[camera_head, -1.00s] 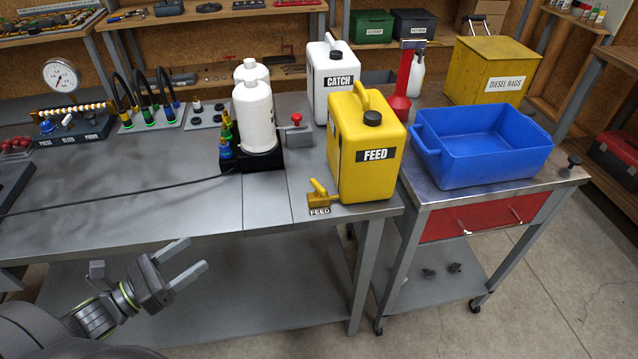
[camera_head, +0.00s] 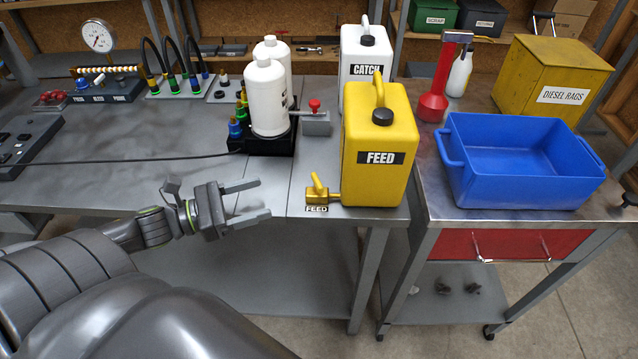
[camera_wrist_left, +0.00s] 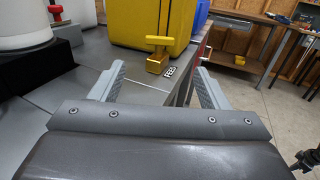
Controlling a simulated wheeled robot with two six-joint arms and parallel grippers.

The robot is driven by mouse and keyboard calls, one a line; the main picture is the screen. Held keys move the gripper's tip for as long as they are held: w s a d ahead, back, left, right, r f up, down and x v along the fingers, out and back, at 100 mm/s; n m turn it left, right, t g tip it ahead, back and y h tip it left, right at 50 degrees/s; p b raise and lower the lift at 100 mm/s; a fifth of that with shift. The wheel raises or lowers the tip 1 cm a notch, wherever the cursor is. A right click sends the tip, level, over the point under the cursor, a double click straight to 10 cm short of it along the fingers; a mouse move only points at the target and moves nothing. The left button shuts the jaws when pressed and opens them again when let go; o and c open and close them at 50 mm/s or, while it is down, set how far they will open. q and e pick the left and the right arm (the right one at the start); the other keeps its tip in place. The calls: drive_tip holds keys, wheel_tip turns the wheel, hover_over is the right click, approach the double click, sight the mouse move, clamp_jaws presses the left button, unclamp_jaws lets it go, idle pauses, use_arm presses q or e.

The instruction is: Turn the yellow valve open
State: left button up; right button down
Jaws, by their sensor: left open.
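The yellow valve (camera_head: 317,191) sits at the lower left of the yellow FEED can (camera_head: 379,150), at the bench's front edge. Its lever handle stands up, tilted to the left in the head view. In the left wrist view the valve (camera_wrist_left: 158,58) is ahead, with its handle lying across the top, between the fingertips in the picture. My left gripper (camera_head: 264,199) is open and empty, left of the valve and apart from it. It also shows in the left wrist view (camera_wrist_left: 160,82). My right gripper is in neither view.
A black holder with white bottles (camera_head: 267,100) and a red-knobbed grey block (camera_head: 315,120) stand behind the gripper. The white CATCH can (camera_head: 366,62) is behind the FEED can. A blue bin (camera_head: 522,190) sits on the cart at right. The bench (camera_head: 130,180) front is mostly clear.

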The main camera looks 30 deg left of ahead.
use_arm(q)
drive_tip(key=b, duration=0.3)
approach(314, 182)
drive_tip(key=shift+w+d+f, duration=0.2)
drive_tip(key=shift+w+d, duration=0.45)
drive_tip(key=shift+d, duration=0.05)
drive_tip(key=shift+w+d+r, duration=0.15)
drive_tip(key=shift+w+d, duration=0.15)
drive_tip(key=shift+w, duration=0.15)
drive_tip(key=shift+x, duration=0.85)
drive_tip(key=shift+w+d+r, duration=0.15)
drive_tip(key=shift+w+r, duration=0.05)
drive_tip(key=shift+w, duration=0.05)
drive_tip(key=shift+p+x, duration=0.5)
drive_tip(key=shift+x, duration=0.75)
drive_tip(key=shift+w+d+r+p, duration=0.1)
drive_tip(key=shift+w+d+p, duration=0.1)
drive_tip(key=shift+w+p, duration=0.15)
drive_tip(key=shift+p+x, duration=0.4)
drive_tip(key=shift+x, duration=0.65)
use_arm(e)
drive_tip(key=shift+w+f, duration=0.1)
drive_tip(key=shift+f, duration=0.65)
